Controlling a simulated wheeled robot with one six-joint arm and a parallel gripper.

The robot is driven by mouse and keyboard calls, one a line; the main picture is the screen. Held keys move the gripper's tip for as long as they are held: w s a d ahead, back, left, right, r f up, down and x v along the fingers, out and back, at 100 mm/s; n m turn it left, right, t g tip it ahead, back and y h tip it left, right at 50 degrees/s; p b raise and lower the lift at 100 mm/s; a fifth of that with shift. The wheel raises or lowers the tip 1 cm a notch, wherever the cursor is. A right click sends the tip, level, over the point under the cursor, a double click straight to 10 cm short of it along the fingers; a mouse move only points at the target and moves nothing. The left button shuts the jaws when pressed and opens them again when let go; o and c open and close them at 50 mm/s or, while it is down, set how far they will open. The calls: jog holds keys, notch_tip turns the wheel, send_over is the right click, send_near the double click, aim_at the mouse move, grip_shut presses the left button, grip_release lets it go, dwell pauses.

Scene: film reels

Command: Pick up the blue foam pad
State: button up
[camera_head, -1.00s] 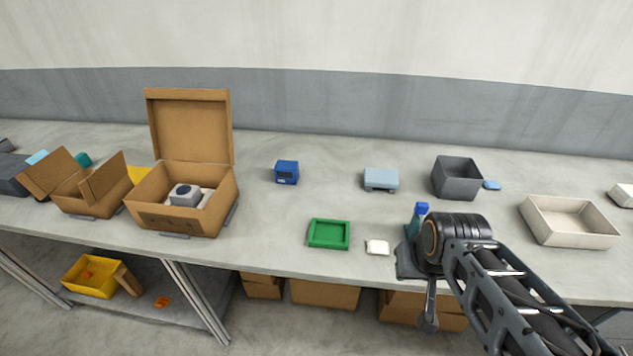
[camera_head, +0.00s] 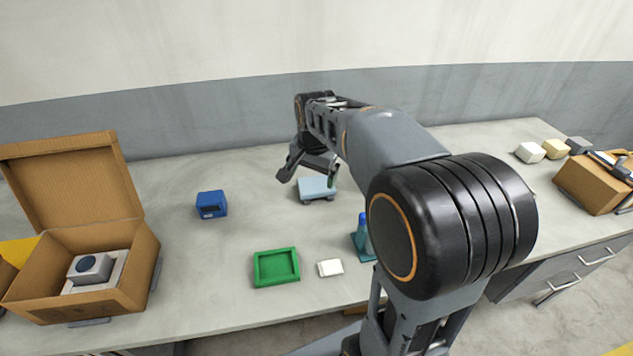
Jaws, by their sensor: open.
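A flat light-blue pad-like block (camera_head: 317,188) on small grey feet lies on the table near the middle. I cannot tell for sure whether it is the foam pad. My gripper (camera_head: 308,177) is open, fingers pointing down, just above or behind this block; the exact gap is unclear. Nothing shows between the fingers. A small flat blue piece, seen earlier beside the grey bin, is hidden now, as is the bin.
A dark blue box (camera_head: 212,204), a green tray (camera_head: 276,267), a small white block (camera_head: 330,268) and a blue-capped bottle (camera_head: 364,232) stand on the table (camera_head: 200,290). An open cardboard box (camera_head: 140,262) is at left. Small blocks (camera_head: 554,149) and another carton (camera_head: 590,183) are at right.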

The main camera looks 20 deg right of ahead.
jog(key=shift+o, duration=0.3)
jog(key=w+d+m+g+p, duration=0.1)
jog(key=w+d+m, duration=0.1)
jog(key=w+m, duration=0.2)
jog(key=w, duration=0.3)
jog(key=shift+w+d+f, duration=0.2)
jog(key=shift+w+f, duration=0.15)
jog(key=m+g+p, duration=0.1)
jog(key=m+p, duration=0.1)
jog(key=m, duration=0.5)
send_over(316, 184)
notch_tip(316, 184, down, 12)
jog(key=shift+r, duration=0.1)
jog(key=shift+f+p, duration=0.9)
jog(key=shift+f, duration=2.25)
jog(key=c, duration=0.6)
